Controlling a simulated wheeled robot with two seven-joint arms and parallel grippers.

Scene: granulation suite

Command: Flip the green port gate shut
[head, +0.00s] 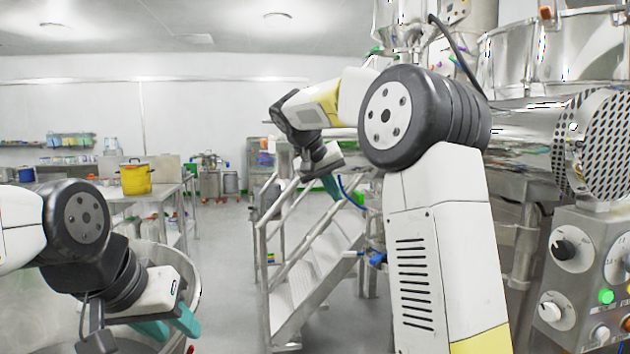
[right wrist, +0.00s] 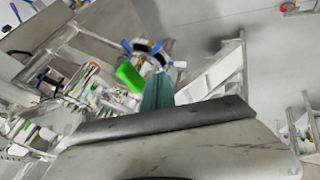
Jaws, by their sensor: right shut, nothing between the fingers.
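In the right wrist view, a bright green flap (right wrist: 130,77), which looks like the green port gate, stands beside a round metal ring with blue parts (right wrist: 145,48). The shut teal fingers of my right gripper (right wrist: 157,88) are just right of the flap in that picture; I cannot tell whether they touch it.
Metal steps with rails (head: 310,280) stand in the middle. A steel machine (head: 530,135) and a control panel with knobs and a green button (head: 585,265) are at the right. A yellow pot (head: 136,180) stands on a back-left table. Floor left of the steps is clear.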

